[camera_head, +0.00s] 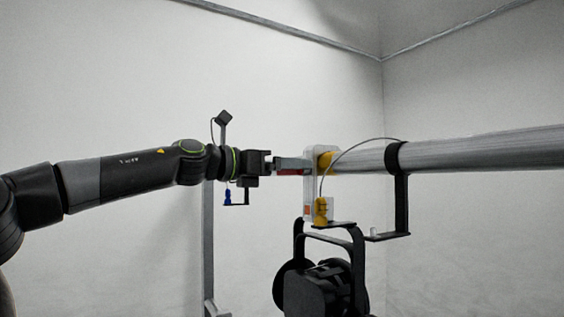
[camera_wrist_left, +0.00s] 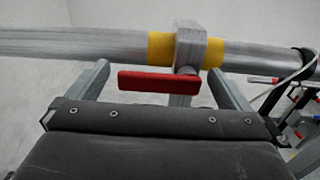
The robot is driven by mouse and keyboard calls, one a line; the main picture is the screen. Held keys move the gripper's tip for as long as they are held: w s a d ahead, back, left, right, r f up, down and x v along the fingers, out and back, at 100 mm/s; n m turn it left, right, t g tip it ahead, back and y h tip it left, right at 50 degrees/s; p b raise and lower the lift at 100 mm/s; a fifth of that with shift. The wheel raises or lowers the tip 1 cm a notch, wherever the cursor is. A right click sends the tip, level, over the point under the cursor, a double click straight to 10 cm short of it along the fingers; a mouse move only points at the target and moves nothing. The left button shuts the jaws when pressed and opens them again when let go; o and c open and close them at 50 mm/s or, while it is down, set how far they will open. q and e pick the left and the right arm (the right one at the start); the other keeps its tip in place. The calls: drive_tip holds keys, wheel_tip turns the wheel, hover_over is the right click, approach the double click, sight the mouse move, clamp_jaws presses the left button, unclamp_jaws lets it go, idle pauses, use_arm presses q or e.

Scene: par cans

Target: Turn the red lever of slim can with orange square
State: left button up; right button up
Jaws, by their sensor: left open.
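The red lever (camera_wrist_left: 158,82) lies between the two grey fingers of my open left gripper (camera_wrist_left: 160,68) in the wrist view, with a gap to each finger. In the head view the red lever (camera_head: 288,172) is a thin red strip, mostly hidden by a finger of my left gripper (camera_head: 292,164). The lever sits at the clamp on the silver pipe. A small orange square (camera_head: 307,209) shows on the pale bracket below it. A black can (camera_head: 325,287) hangs below the pipe. My right gripper is out of view.
The silver pipe (camera_head: 480,148) runs off to the right, with yellow bands (camera_wrist_left: 160,46) beside the clamp. A cable loops from a black band (camera_head: 396,158) to a yellow connector (camera_head: 321,209). A grey post (camera_head: 208,245) stands behind my arm. Plain walls surround this.

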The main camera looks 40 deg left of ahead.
use_arm(q)
drive_tip(key=shift+c, duration=0.4)
drive_tip(key=c, duration=1.2)
